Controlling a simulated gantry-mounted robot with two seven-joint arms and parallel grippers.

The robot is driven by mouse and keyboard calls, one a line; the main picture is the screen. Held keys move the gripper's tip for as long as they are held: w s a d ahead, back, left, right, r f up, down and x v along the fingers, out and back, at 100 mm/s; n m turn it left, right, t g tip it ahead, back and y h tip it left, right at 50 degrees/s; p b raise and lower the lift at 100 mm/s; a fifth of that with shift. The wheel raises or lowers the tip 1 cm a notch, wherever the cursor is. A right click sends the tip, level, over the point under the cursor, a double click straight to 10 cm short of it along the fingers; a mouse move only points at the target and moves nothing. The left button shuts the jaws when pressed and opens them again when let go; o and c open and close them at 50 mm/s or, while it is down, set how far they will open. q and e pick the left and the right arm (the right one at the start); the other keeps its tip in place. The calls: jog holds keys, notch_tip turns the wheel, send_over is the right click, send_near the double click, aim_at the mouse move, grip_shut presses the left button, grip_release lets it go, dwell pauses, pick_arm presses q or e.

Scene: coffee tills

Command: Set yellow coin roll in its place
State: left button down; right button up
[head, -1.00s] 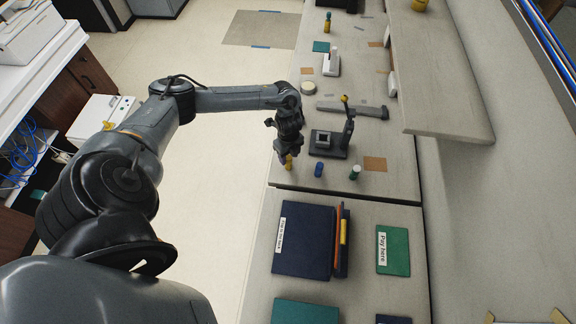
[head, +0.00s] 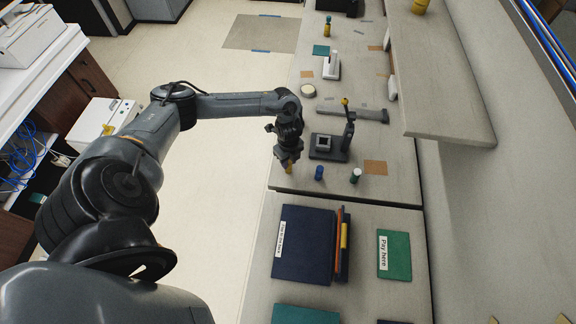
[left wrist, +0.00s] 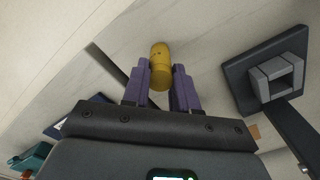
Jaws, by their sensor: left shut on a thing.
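The yellow coin roll (left wrist: 161,68) is a short yellow cylinder between the two purple fingers of my left gripper (left wrist: 160,80), which is shut on it. In the head view my left gripper (head: 289,164) is at the counter's left edge, with a little of the roll (head: 289,170) showing below the fingers. I cannot tell whether the roll touches the counter. To the right are a blue roll (head: 319,173) and a green roll with a white top (head: 355,176), both upright. My right gripper is not in view.
A dark stand with a square grey block (head: 323,143) and upright lever is just right of my gripper. A navy folder (head: 302,243) and a green "Pay here" mat (head: 394,254) lie on the nearer counter. An orange square (head: 376,167) is bare.

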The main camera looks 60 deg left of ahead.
pick_arm(q)
jog(key=shift+r+p, duration=2.55)
jog(key=shift+r, duration=0.2)
